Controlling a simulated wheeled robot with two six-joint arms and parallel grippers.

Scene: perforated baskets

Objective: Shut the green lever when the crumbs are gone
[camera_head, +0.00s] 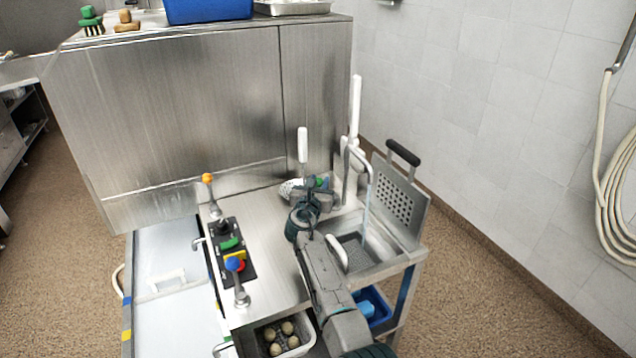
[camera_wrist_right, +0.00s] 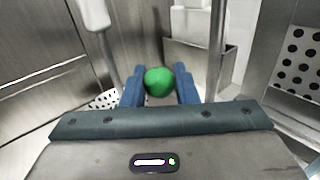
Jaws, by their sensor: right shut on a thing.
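The green lever's round knob (camera_wrist_right: 158,81) sits between the two blue fingers of my right gripper (camera_wrist_right: 160,88), which are shut on it. In the head view the knob (camera_head: 319,183) shows as a small green patch at the back of the steel counter, by my right gripper (camera_head: 318,192). The lever's stem is hidden. A curved spout (camera_head: 360,158) stands over the sink basin (camera_head: 352,246), and a pale stream (camera_head: 366,208) seems to fall from it. I cannot make out crumbs in the basin. My left gripper is out of view.
A perforated panel with a black handle (camera_head: 403,152) stands upright right of the sink. A perforated scoop or basket (camera_head: 287,189) lies beside my gripper. Orange (camera_head: 207,178) and blue (camera_head: 233,264) knobbed levers stand left.

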